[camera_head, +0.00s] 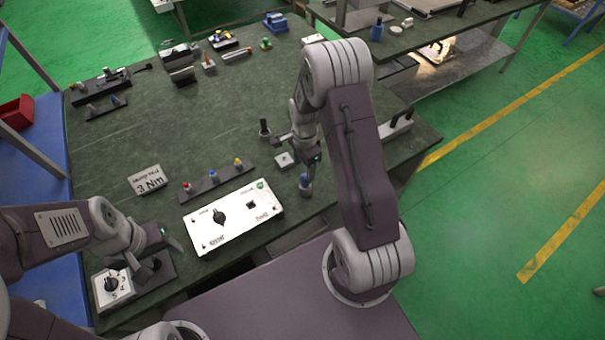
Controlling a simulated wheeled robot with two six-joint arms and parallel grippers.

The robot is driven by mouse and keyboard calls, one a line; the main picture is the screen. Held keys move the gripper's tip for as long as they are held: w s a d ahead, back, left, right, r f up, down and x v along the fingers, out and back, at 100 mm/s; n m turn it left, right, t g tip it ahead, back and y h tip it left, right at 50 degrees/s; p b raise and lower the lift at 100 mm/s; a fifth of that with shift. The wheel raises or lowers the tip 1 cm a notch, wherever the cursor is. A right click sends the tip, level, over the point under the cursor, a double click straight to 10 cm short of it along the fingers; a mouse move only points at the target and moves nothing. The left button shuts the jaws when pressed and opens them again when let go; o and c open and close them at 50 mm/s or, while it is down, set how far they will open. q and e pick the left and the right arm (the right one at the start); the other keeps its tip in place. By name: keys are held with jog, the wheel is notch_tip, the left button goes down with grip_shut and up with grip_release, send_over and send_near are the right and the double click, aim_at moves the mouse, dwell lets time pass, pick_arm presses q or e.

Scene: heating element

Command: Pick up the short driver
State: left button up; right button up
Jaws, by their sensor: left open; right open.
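I cannot tell for certain which piece is the short driver. A small upright blue-and-grey piece (305,183), possibly a driver handle, stands near the table's right front, just below my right gripper (301,158). That gripper is open and points down; whether its fingers touch the piece is too small to tell. A dark upright piece (264,129) stands to its upper left, beside my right wrist. My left gripper (166,251) is open and empty at the front left, above a dark block next to a white dial box (113,287).
A white control panel (233,216) lies at the table's front. Behind it is a black strip (216,179) with red, blue and yellow knobs. Several small parts line the table's back; the middle of the green table (170,130) is clear.

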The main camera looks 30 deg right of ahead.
aim_at(305, 175)
jog(key=shift+s+f, duration=0.45)
jog(key=shift+s, duration=0.1)
jog(key=shift+f, duration=0.4)
jog(key=shift+w+d+f+p, duration=0.1)
jog(key=shift+w+f+p, duration=0.35)
jog(key=shift+w+f, duration=0.25)
jog(key=f, duration=0.1)
jog(key=f+p, duration=0.1)
jog(key=f, duration=0.1)
jog(key=shift+s+f, duration=0.25)
jog(key=shift+f, duration=0.15)
jog(key=shift+s+d+f, duration=0.1)
jog(key=shift+s+f, duration=0.05)
jog(key=shift+f, duration=0.1)
pick_arm(q)
notch_tip(305, 175, up, 3)
jog(key=shift+f, duration=0.1)
